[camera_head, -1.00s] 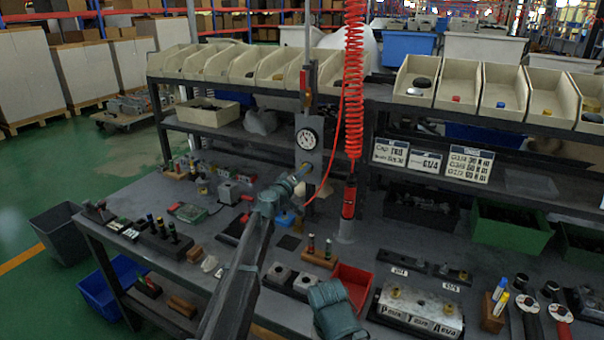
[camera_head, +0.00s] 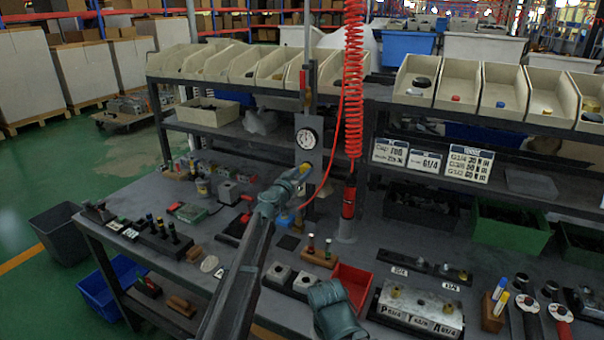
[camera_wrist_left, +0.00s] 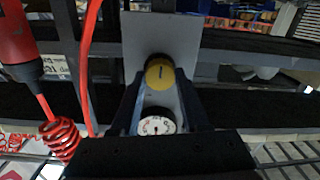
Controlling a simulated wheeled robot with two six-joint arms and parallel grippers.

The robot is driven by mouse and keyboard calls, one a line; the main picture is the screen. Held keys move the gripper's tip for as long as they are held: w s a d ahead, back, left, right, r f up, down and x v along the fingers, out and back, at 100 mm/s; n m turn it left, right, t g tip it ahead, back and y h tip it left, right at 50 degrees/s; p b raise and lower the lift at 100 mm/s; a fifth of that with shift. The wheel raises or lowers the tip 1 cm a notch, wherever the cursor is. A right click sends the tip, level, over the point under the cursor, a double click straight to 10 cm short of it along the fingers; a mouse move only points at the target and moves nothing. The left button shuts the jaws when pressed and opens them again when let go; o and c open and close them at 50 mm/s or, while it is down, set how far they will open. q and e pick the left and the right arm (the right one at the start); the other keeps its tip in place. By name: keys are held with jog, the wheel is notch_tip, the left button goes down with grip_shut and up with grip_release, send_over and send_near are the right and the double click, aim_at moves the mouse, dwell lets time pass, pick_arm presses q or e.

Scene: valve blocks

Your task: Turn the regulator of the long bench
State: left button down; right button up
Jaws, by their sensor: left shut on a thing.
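The regulator is a grey upright plate (camera_head: 311,152) at the back of the long bench (camera_head: 130,195). A round white gauge (camera_head: 307,139) sits on it, with a yellow knob below the gauge. In the left wrist view the picture is inverted, so the yellow knob (camera_wrist_left: 159,73) shows above the gauge (camera_wrist_left: 157,124). A short dark mark shows on the knob's face. My left gripper (camera_head: 302,170) reaches the plate from the front. Its two fingers stand either side of the knob, shut on it. In the head view the gripper mostly hides the knob.
A red coiled hose (camera_head: 354,80) hangs right of the plate with a red tool (camera_head: 348,202) at its end. A thin red hose runs close beside the plate. Blocks, a red bin (camera_head: 352,284) and a valve block (camera_head: 420,308) stand on the bench. Pale bins line the upper shelf.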

pick_arm(q)
jog(key=shift+s, duration=0.1)
dwell(0.3)
jog(key=shift+c, duration=2)
grip_release()
jog(key=v, duration=1.3)
jog(key=shift+s, duration=0.3)
jog(key=shift+s+a+f, duration=0.1)
jog(key=shift+a+f, duration=0.05)
